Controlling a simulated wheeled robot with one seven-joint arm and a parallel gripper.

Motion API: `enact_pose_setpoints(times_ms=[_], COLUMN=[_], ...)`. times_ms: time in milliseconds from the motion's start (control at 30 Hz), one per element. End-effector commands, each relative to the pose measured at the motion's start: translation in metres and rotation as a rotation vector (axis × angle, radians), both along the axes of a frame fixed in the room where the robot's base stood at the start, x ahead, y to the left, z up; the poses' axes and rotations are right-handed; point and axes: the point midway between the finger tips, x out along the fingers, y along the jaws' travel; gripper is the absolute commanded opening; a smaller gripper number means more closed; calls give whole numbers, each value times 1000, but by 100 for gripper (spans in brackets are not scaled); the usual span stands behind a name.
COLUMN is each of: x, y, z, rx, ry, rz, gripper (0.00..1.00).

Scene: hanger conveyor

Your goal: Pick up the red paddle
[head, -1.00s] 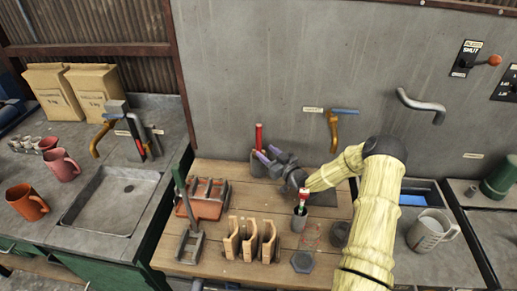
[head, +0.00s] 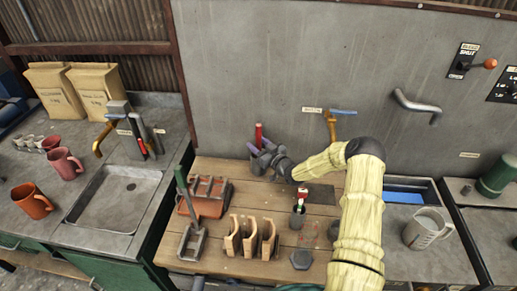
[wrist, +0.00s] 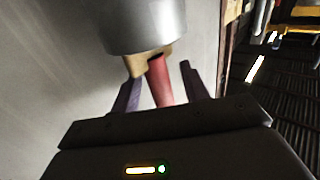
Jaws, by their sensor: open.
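The red paddle (head: 259,134) stands upright at the back of the wooden worktop, close to the grey wall. Only its upper red part shows in the head view; my gripper hides the lower part. My gripper (head: 260,148) is open, its purple fingers around or just in front of the paddle. In the wrist view a red shaft (wrist: 160,82) shows between the two fingers of my gripper (wrist: 160,72), with gaps on both sides. A grey cylinder (wrist: 145,28) and a tan piece (wrist: 146,62) cover the shaft's far end.
A small dark cup (head: 298,217) with a red-topped item stands right of centre. Wooden racks (head: 250,240), an orange-red tray (head: 207,205) and a green-handled tool (head: 184,190) occupy the front left. A tap (head: 333,125) juts from the wall to the right.

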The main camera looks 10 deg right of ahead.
Motion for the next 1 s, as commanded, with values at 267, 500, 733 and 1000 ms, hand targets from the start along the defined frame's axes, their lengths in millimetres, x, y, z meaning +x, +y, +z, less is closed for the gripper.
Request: enact_pose_setpoints(times_ms=[267, 500, 733, 1000], x=[0, 0, 0, 0], y=[0, 0, -1, -1], z=[0, 0, 1, 3], rx=[0, 0, 0, 0], ry=[0, 0, -1, -2], rz=[0, 0, 0, 0], gripper=[45, 29, 0, 0])
